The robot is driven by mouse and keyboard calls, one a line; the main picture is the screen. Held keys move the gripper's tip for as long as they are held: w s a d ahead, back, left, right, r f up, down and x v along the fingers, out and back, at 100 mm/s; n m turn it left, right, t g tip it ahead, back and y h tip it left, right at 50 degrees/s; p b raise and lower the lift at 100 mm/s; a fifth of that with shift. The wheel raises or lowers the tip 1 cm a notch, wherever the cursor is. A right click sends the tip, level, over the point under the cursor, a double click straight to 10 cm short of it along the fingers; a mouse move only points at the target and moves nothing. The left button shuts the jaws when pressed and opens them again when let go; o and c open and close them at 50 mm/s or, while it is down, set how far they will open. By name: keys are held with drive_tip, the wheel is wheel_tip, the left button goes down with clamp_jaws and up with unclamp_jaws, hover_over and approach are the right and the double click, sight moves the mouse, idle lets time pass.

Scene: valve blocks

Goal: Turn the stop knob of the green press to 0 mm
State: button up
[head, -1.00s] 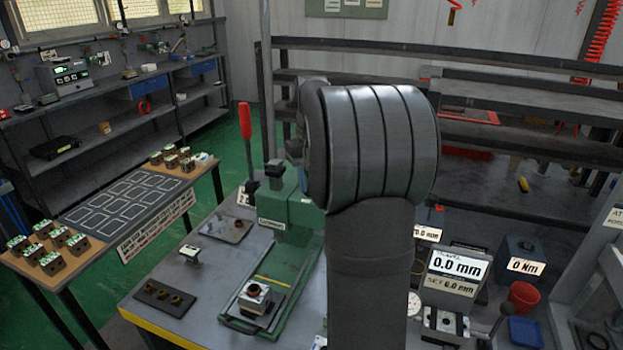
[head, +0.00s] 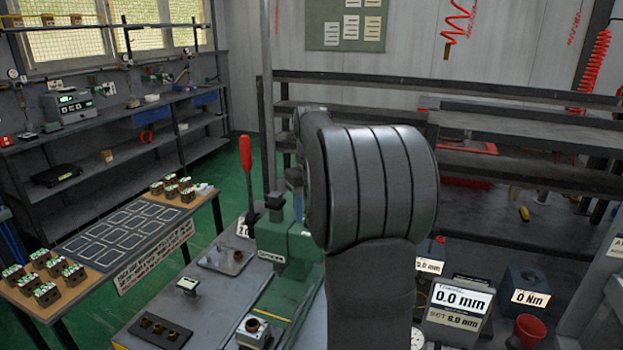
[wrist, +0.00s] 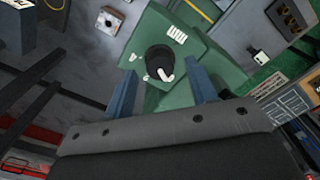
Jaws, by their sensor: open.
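The green press (head: 284,246) stands on the bench left of my arm in the head view, with a red-handled lever (head: 246,165) at its left. In the wrist view its green top (wrist: 187,45) fills the middle. The dark round stop knob (wrist: 157,60) sits there with a white pointer mark toward the lower right of the picture. My gripper (wrist: 160,72) is open, with one blue finger on each side of the knob in the picture. I see no finger touching the knob. In the head view my arm hides most of the gripper.
A display (head: 459,303) right of my arm reads 0.0 mm, with a second, less clear line, apparently 6.0 mm. A metal block with a brown bore (head: 253,331) is on the press's front plate. A dark tray (head: 154,331) lies at left. A side table (head: 128,240) holds several green-topped blocks.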

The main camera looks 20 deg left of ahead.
wheel_tip(320, 180, up, 16)
drive_tip(key=shift+r, duration=0.2)
drive_tip(key=shift+f, duration=0.1)
idle(0.5)
wheel_tip(320, 180, down, 17)
drive_tip(key=shift+f, duration=0.15)
idle(0.5)
drive_tip(key=m, duration=0.7)
drive_tip(key=shift+r+m, duration=0.3)
drive_tip(key=shift+m, duration=0.1)
drive_tip(key=shift+r, duration=3.15)
